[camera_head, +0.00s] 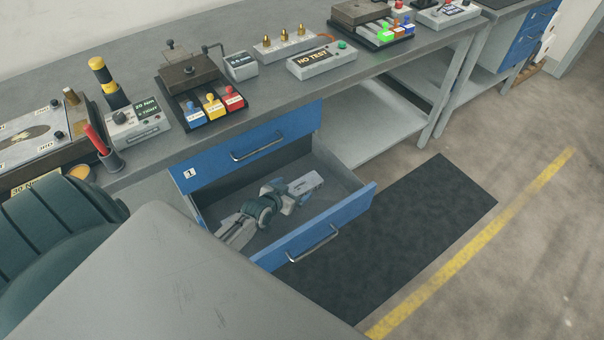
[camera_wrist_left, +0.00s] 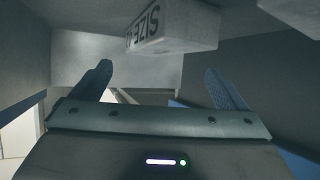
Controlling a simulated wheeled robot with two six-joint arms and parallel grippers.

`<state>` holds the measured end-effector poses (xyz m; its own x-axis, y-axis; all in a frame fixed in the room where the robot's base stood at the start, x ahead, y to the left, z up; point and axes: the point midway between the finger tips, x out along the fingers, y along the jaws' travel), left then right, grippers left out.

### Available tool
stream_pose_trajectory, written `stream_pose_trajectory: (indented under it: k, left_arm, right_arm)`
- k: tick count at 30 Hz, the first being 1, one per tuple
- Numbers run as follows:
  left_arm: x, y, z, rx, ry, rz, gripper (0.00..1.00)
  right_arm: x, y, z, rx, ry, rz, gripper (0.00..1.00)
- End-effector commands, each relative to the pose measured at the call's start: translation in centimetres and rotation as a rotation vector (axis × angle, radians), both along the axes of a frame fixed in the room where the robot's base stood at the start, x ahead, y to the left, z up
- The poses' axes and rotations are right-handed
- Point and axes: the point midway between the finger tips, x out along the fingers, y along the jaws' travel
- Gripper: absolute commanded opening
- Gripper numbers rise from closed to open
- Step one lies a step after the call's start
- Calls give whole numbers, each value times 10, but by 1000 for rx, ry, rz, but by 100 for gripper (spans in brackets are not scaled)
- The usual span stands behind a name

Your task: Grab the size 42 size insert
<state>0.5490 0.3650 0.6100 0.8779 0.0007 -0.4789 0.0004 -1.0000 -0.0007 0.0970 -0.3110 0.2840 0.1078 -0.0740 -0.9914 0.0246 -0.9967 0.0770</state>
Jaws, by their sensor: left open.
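A light grey insert block (camera_head: 304,184) lies in the open blue drawer (camera_head: 345,212) in the head view. My left gripper (camera_head: 286,195) is inside the drawer, low and close beside this block. In the left wrist view a grey block (camera_wrist_left: 175,26) printed "SIZE" hangs upside down at the top; its number is not fully readable. My left gripper's two dark fingers (camera_wrist_left: 160,82) are spread apart there, with nothing visibly held between them. The block appears above and beyond the fingers. My right gripper is not in view.
The drawer front and side walls surround my left gripper. The bench (camera_head: 270,100) above carries a tray of coloured pieces (camera_head: 212,107), a "NO TEST" box (camera_head: 322,61) and other devices. A second grey piece (camera_wrist_left: 292,14) shows at the wrist view's upper right.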

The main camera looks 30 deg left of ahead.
Motion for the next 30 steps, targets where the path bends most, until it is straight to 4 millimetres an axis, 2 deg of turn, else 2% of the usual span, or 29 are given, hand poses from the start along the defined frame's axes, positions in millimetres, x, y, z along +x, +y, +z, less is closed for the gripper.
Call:
stream_pose_trajectory:
  k: [10, 15, 20, 30]
  left_arm:
    - [37, -3, -29, -2, -1, 1, 95]
    - [42, -3, -31, -1, 1, 0, 95]
    - [42, -3, -31, -1, 1, 0, 93]
    - [41, -3, -31, -1, 3, 0, 26]
  right_arm:
    - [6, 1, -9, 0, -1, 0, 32]
    - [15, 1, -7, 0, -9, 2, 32]
    - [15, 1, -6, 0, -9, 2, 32]
    - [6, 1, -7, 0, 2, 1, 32]
